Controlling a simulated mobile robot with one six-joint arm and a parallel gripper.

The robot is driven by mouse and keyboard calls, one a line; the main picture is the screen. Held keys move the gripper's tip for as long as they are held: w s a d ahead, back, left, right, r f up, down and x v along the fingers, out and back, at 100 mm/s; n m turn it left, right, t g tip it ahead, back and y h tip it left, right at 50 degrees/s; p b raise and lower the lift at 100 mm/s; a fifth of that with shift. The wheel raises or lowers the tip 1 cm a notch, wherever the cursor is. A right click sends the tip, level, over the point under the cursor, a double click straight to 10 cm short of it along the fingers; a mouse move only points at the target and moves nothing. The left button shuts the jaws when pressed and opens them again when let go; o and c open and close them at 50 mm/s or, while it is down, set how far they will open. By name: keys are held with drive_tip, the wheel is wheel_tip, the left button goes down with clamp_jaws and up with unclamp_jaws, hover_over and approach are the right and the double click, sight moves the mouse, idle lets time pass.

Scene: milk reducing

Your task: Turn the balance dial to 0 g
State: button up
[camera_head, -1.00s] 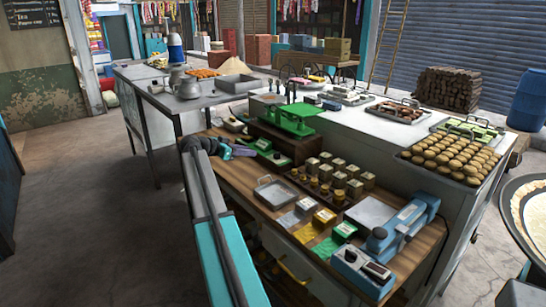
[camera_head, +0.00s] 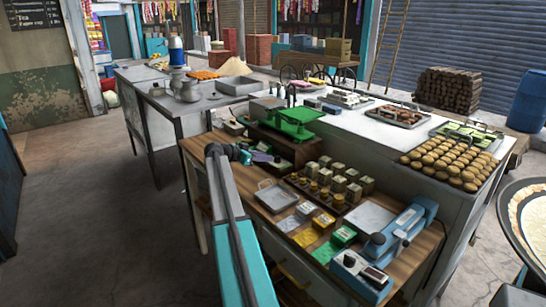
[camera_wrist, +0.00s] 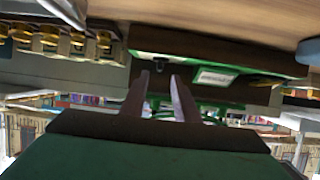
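The green balance (camera_head: 297,116) stands on a dark wooden base at the back of the wooden counter. In the wrist view, which looks upside down, a green-edged dark unit (camera_wrist: 290,68) carries a pale label or display (camera_wrist: 217,77) and a small black knob-like part (camera_wrist: 158,66); I cannot read any value. My gripper (camera_head: 262,157) is beside the front of the balance in the head view and partly covers that unit. In the wrist view its two fingers (camera_wrist: 159,74) are apart with nothing between them, pointing toward the unit. I cannot tell whether they touch it.
A rack of small weights (camera_head: 325,185) stands right of my gripper. A metal tray (camera_head: 276,196), coloured packets and a blue scale (camera_head: 408,226) fill the counter's front. The metal side table (camera_head: 200,103) stands at left, with open floor before it.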

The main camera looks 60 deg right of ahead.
sight(275, 158)
drive_tip(key=shift+p+x, duration=0.7)
drive_tip(key=shift+x, duration=2.05)
drive_tip(key=shift+c, duration=0.3)
drive_tip(key=shift+a+f, duration=0.1)
clamp_jaws()
